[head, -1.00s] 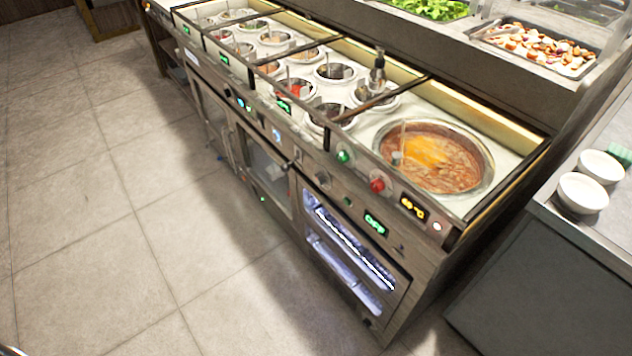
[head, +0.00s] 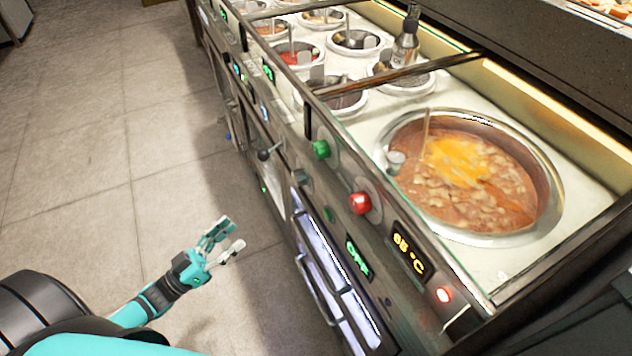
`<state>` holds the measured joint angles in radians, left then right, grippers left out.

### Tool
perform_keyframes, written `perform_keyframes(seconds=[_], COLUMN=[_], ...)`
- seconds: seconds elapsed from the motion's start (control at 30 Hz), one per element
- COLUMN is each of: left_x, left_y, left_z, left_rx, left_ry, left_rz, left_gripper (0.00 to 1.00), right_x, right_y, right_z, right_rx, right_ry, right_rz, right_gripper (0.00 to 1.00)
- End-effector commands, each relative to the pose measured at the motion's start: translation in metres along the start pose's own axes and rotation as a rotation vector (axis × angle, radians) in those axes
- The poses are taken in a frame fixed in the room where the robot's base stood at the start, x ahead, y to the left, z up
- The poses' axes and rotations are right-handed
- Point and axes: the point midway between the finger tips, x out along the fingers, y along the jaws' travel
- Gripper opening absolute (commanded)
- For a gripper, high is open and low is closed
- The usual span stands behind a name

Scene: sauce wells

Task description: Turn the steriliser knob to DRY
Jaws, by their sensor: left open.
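The steriliser looks to be the lit cabinet (head: 338,290) with a bluish glow behind its glass, low in the counter's front. A small grey knob (head: 303,181) sits on the panel above it; its pointer direction is too small to read. A green display (head: 357,258) on the same panel appears to read OFF. My left gripper (head: 229,241) is open and empty, over the floor, left of the cabinet and apart from the knob. My right gripper is not in view.
A green button (head: 321,149), a red button (head: 360,203) and an orange temperature display (head: 408,252) line the front panel. A large pot of soup (head: 470,175) and several sauce wells sit in the countertop. A dark lever handle (head: 270,152) juts out further left. The floor (head: 100,170) is clear.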

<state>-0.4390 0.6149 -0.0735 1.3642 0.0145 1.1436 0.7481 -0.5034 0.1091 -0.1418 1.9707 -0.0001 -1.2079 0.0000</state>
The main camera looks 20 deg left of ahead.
Motion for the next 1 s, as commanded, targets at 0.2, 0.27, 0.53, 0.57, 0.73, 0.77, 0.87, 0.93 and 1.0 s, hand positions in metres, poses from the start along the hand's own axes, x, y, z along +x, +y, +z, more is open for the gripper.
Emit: perform_keyframes(seconds=[0.2, 0.27, 0.53, 0.57, 0.73, 0.77, 0.87, 0.93, 1.0], left_x=[0.012, 0.021, 0.077, 0.084, 0.121, 0.127, 0.145, 0.156, 0.164], left_y=[0.009, 0.010, 0.013, 0.013, 0.015, 0.015, 0.016, 0.016, 0.017], left_z=[-0.014, -0.014, -0.017, -0.016, -0.018, -0.018, -0.018, -0.018, -0.018], left_rx=[-0.016, -0.016, -0.014, -0.015, -0.014, -0.014, -0.015, -0.014, -0.014], left_ry=[0.044, 0.044, 0.046, 0.044, 0.045, 0.044, 0.044, 0.043, 0.041], left_rz=[0.061, 0.060, 0.060, 0.059, 0.058, 0.058, 0.057, 0.057, 0.056], left_gripper=[0.58, 0.58, 0.58, 0.58, 0.58, 0.58, 0.58, 0.58, 0.58], right_x=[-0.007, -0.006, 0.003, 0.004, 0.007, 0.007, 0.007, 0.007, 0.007], right_y=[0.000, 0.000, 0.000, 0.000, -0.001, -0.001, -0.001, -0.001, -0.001], right_z=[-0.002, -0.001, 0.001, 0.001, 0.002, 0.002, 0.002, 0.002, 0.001], right_rx=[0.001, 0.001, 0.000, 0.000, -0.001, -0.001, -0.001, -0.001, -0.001], right_ry=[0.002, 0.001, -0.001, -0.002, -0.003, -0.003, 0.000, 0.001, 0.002], right_rz=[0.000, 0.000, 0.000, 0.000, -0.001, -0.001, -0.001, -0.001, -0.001], right_gripper=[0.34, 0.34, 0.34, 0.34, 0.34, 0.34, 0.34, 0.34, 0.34])
